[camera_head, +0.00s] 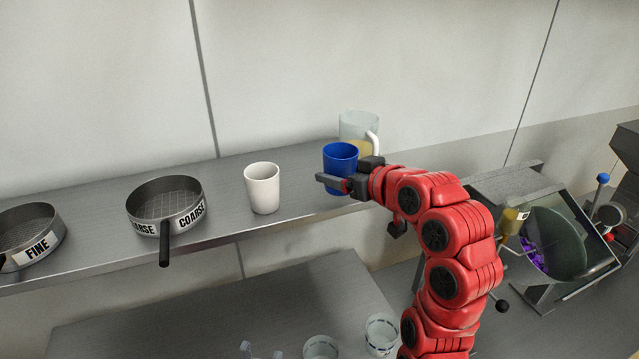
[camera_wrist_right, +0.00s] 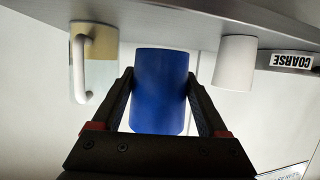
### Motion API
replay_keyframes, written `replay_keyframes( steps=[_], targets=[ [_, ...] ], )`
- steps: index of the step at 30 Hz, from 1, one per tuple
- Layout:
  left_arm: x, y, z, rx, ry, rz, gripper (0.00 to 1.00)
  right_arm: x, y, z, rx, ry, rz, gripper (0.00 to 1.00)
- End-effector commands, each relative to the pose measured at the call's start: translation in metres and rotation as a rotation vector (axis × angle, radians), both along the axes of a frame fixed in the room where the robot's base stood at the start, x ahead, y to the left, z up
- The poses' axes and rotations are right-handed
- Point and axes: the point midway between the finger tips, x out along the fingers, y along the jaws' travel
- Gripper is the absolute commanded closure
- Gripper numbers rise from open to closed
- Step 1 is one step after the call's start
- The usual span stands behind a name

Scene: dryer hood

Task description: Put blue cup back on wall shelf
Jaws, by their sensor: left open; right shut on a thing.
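The blue cup (camera_head: 340,154) is upright at the front part of the wall shelf (camera_head: 225,228), towards its right end. My right gripper (camera_head: 335,184) is shut on the cup, with one finger on each side of its body. In the right wrist view, which looks upside down, the blue cup (camera_wrist_right: 160,90) fills the space between the fingers (camera_wrist_right: 162,105). Its base is close to the shelf (camera_wrist_right: 200,20); I cannot tell whether they touch. My left gripper is not in view.
A white cup (camera_head: 262,188) stands left of the blue cup. A clear jug (camera_head: 358,126) with a white handle stands right behind it. The COARSE sieve (camera_head: 166,203) and FINE sieve (camera_head: 28,235) are further left. Glass beakers (camera_head: 381,334) stand on the lower counter.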

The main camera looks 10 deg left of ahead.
Motion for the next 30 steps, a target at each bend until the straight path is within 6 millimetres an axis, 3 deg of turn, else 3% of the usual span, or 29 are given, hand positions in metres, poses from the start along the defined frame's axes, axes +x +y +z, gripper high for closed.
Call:
replay_keyframes(
  steps=[3,9,20,30],
  targets=[
    [0.000,0.000,0.011,0.000,0.000,0.000,0.50,0.014,0.025,0.001,-0.002,0.002,0.004,0.86],
    [0.000,0.000,0.018,0.000,0.000,0.000,0.50,0.030,0.048,-0.003,0.002,0.000,0.001,0.86],
    [0.000,0.000,0.029,0.000,0.000,0.000,0.50,0.031,0.049,-0.039,0.000,0.000,-0.001,0.86],
    [0.000,0.000,0.023,0.000,0.001,0.000,0.50,0.031,0.049,-0.044,0.001,-0.002,-0.001,0.86]
  ],
)
